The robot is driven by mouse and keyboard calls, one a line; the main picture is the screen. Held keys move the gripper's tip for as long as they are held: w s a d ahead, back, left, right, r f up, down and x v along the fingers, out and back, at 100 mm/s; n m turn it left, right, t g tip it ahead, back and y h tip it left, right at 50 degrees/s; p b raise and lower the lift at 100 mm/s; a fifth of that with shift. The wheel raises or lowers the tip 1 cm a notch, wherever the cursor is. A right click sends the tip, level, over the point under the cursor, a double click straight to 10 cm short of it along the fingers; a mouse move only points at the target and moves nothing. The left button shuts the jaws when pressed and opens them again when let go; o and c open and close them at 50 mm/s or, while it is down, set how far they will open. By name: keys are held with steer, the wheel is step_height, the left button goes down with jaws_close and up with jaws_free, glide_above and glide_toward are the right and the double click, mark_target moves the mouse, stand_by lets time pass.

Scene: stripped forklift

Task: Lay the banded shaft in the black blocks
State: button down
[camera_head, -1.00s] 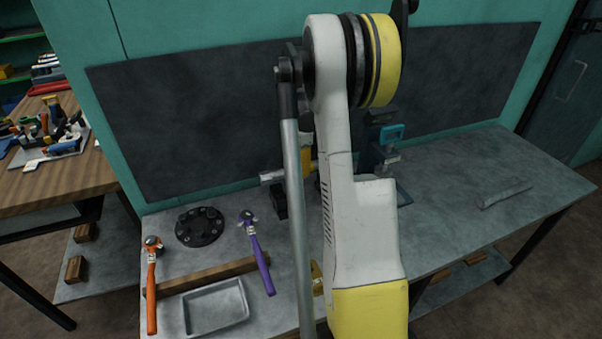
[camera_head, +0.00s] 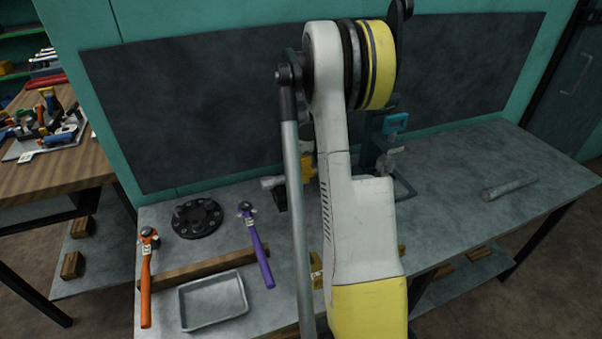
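A short grey cylindrical end (camera_head: 271,182), which looks like the banded shaft, sticks out left of my arm at the back of the bench. The rest of it is hidden behind the arm, and I see no bands. A black block (camera_head: 282,199) shows just below it; I cannot tell whether they touch. Any other black block is hidden. A yellow part (camera_head: 307,168) shows beside the shaft end, partly covered by my arm. My gripper's fingers are hidden behind my arm, so its grip does not show.
A teal-and-dark device (camera_head: 384,142) stands behind my arm. A grey bar (camera_head: 510,188) lies at right amid clear bench.

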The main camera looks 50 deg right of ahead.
steer(key=shift+f, duration=0.2)
stand_by(0.5)
steer(key=c, duration=1.1)
jaws_free()
steer(key=shift+c, duration=0.2)
